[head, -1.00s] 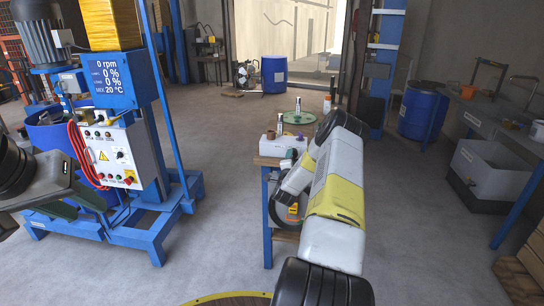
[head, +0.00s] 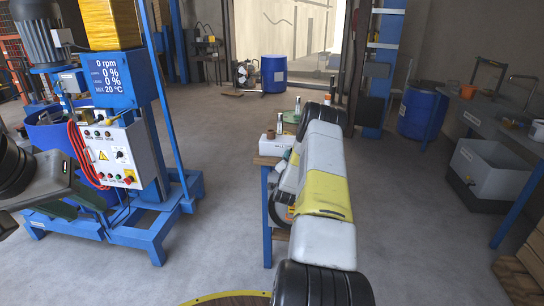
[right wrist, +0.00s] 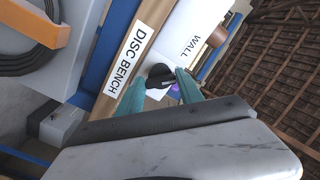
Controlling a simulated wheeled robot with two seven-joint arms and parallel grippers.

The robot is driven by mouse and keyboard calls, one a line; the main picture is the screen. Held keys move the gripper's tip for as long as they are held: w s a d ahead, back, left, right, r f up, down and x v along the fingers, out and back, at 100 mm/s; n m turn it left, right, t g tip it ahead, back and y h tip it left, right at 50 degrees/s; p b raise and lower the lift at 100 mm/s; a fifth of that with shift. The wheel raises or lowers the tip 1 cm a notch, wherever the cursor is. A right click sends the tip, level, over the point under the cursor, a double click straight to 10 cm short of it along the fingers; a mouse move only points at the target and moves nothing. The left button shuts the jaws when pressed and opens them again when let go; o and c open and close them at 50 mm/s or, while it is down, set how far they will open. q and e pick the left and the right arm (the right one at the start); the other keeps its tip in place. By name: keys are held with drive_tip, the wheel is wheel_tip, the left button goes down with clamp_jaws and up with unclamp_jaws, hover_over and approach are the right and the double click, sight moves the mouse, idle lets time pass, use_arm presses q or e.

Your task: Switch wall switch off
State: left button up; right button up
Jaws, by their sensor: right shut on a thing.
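In the right wrist view, a white box marked WALL (right wrist: 190,42) carries a black rotary knob (right wrist: 158,74). It stands by the board marked DISC BENCH (right wrist: 128,58). My right gripper (right wrist: 160,88) has its teal fingers on either side of the knob, shut on it. The knob's lower part is hidden between the fingers, and I cannot read its setting. In the head view the white box (head: 268,145) sits on the small bench, partly behind my right arm, which hides the right gripper.
The blue mixer (head: 120,90) with its control panel (head: 112,155) stands at left, near my left arm. A bench with a grey tub (head: 490,170) is at right. Blue drums (head: 273,74) stand farther back. The floor (head: 410,220) between is clear.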

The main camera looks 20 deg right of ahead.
drive_tip(key=shift+f, duration=0.15)
drive_tip(key=o, duration=1.4)
drive_tip(key=v, duration=0.8)
drive_tip(key=shift+d, duration=0.1)
